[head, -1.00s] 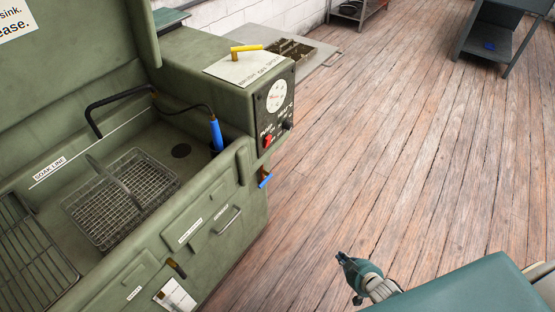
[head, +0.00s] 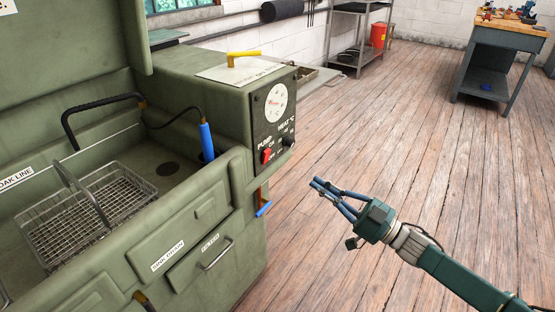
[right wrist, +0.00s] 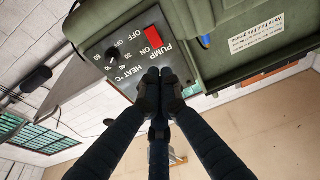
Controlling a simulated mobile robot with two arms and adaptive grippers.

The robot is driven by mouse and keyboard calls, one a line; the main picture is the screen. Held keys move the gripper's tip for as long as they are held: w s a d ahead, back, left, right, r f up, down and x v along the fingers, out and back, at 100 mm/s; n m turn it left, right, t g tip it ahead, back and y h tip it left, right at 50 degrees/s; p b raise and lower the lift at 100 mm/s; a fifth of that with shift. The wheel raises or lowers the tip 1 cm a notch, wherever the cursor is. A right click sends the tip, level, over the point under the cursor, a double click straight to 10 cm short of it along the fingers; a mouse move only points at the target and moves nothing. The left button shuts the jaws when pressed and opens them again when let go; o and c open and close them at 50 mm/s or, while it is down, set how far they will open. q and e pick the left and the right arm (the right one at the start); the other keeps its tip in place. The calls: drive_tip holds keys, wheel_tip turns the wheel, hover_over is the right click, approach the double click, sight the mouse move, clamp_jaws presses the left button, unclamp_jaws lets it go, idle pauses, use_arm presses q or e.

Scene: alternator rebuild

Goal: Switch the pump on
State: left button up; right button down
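The green parts washer has a black control panel (head: 276,132) on its right end. The red pump switch (head: 267,156) sits low on this panel, under the word PUMP, and also shows in the right wrist view (right wrist: 153,37). I cannot tell its position for sure. My right gripper (head: 318,184) is to the right of the panel, apart from the switch, its fingers pointing at the panel. In the right wrist view its fingertips (right wrist: 160,75) are together with nothing between them, and appear just below the PUMP and ON lettering. My left gripper is not in view.
A dark heat knob (head: 288,142) is beside the switch, with a dial (head: 276,103) above. A blue-handled valve (head: 263,208) sticks out below the panel. A wire basket (head: 80,215) and a blue-handled brush (head: 206,141) are in the sink.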

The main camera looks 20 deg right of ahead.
sight(269, 152)
drive_tip(key=x, duration=1.3)
drive_tip(key=shift+w+a, duration=0.1)
drive_tip(key=shift+w, duration=0.1)
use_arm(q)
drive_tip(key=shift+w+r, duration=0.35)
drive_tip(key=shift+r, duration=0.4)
use_arm(e)
drive_tip(key=shift+w+a, duration=0.15)
drive_tip(key=shift+w, duration=0.05)
drive_tip(key=shift+r, duration=0.2)
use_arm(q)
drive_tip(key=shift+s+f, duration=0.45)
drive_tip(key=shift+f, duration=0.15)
use_arm(e)
drive_tip(key=shift+r, duration=0.1)
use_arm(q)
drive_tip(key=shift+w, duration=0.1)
use_arm(e)
drive_tip(key=shift+w, duration=0.1)
